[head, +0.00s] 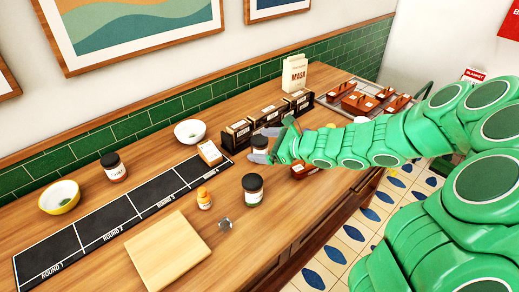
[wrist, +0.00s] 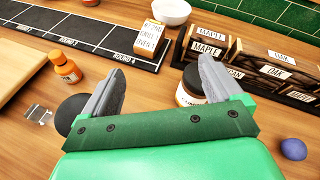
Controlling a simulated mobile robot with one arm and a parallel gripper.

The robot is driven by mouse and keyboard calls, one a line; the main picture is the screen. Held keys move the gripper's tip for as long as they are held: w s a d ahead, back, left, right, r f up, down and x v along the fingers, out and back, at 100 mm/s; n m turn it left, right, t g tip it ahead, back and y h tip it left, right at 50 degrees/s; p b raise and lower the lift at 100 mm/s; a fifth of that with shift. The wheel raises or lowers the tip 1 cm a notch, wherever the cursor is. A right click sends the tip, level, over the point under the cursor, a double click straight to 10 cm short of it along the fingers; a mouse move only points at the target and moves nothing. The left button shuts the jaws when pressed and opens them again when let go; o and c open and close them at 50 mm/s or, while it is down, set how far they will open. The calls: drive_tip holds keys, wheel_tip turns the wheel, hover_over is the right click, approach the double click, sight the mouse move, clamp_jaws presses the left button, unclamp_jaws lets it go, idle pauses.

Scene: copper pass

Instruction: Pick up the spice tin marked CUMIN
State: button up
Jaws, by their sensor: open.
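No label can be read for certain as CUMIN. A dark-lidded jar (head: 261,143) is partly hidden by my gripper in the head view. In the wrist view this jar (wrist: 188,92) shows beside and partly behind the right finger, its pale label only partly visible. My gripper (wrist: 163,75) is open, with nothing seen between its fingers. It hangs above the table near that jar in the head view (head: 260,155). Another dark-lidded jar (head: 252,190) stands nearer the front; its lid shows beside the left finger (wrist: 72,113). A third dark-lidded jar (head: 113,167) stands behind the black mat.
The black mat (head: 103,226) marked with rounds runs along the left. An orange bottle (head: 204,200), small clear block (head: 225,224) and wooden board (head: 168,255) are in front. Dark racks (wrist: 206,48) with labelled blocks stand behind the jar. A purple ball (wrist: 293,149) lies right.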

sight(266, 148)
drive_tip(key=w+d+f+m, duration=0.1)
drive_tip(key=f, duration=0.1)
drive_tip(key=w+d+f+m+h, duration=0.1)
drive_tip(key=f+m, duration=0.1)
drive_tip(key=w+d+f+m+t, duration=0.1)
drive_tip(key=f, duration=0.1)
drive_tip(key=shift+w+d+f+m+h, duration=0.25)
drive_tip(key=shift+w+d+m+h, duration=0.05)
drive_tip(key=shift+w+d+m, duration=0.1)
drive_tip(key=shift+x, duration=1.2)
drive_tip(key=w+a, duration=0.2)
drive_tip(key=shift+w+a+f, duration=0.1)
drive_tip(key=shift+w+f, duration=0.25)
drive_tip(key=shift+x, duration=0.9)
drive_tip(key=c, duration=1.1)
